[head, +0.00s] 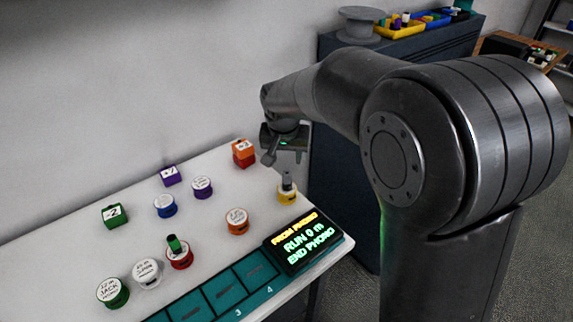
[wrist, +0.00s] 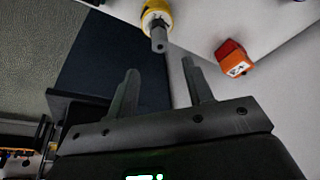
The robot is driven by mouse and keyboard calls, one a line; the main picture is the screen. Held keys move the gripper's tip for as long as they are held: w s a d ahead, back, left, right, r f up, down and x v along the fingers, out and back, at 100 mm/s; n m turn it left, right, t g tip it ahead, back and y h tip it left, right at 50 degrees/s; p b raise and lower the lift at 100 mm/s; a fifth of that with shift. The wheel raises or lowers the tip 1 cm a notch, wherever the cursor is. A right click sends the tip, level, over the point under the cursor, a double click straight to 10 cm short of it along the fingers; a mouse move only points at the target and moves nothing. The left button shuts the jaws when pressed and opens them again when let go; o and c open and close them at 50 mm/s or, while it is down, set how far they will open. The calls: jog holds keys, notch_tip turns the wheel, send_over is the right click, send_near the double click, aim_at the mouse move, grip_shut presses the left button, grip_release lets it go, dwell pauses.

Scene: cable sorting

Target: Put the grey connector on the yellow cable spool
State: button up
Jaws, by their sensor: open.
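The yellow cable spool (head: 287,196) stands near the right end of the white table. The grey connector (head: 287,181) is upright on top of it. In the wrist view the grey connector (wrist: 158,40) sticks out from the yellow spool (wrist: 155,14) at the top. My gripper (head: 284,156) is just above the connector in the head view. In the wrist view my gripper (wrist: 158,75) is open and empty, its two fingers apart, with the connector beyond the tips and no contact visible.
An orange-red block (head: 243,153) stands behind the yellow spool, left of my gripper. An orange spool (head: 237,221) and a lit display (head: 302,240) are in front. A red spool (head: 180,259) bears a green connector (head: 174,244). Several spools and blocks stand further left.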

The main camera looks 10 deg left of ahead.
jog(key=s+d+r+t, duration=0.1)
jog(key=s+d+r, duration=0.3)
jog(key=s+d, duration=0.25)
jog(key=s+d+r, duration=0.5)
jog(key=d, duration=0.3)
jog(key=s+d, duration=0.4)
jog(key=s, duration=0.3)
jog(key=s+d+f+t, duration=0.1)
jog(key=s+d, duration=0.3)
jog(key=s, duration=0.4)
jog(key=shift+f, duration=0.15)
